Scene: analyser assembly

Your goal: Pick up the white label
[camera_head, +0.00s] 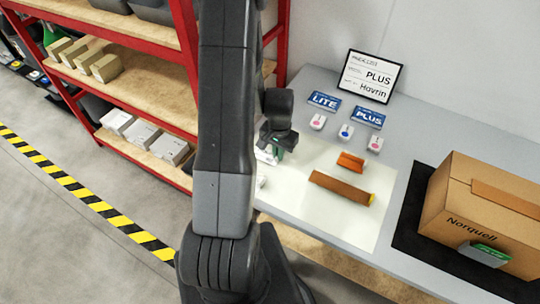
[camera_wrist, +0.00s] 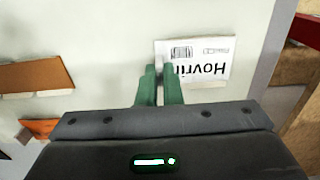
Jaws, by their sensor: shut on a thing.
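The white label (camera_wrist: 205,52) lies flat in the wrist view, with a barcode and the upside-down word "Hovrin". Its lower left part is at my gripper (camera_wrist: 160,72), whose green fingers are close together and shut on it. In the head view my gripper (camera_head: 278,146) is low over the pale mat, and the label (camera_head: 265,154) shows as a small white patch partly hidden by my arm and gripper.
An orange piece (camera_head: 350,161) and a brown bar (camera_head: 342,187) lie on the pale mat (camera_head: 320,222). LITE and PLUS cards, small white pieces and a framed sign (camera_head: 369,76) stand behind. A cardboard box (camera_head: 480,215) is at right; a red shelf (camera_head: 183,40) is at left.

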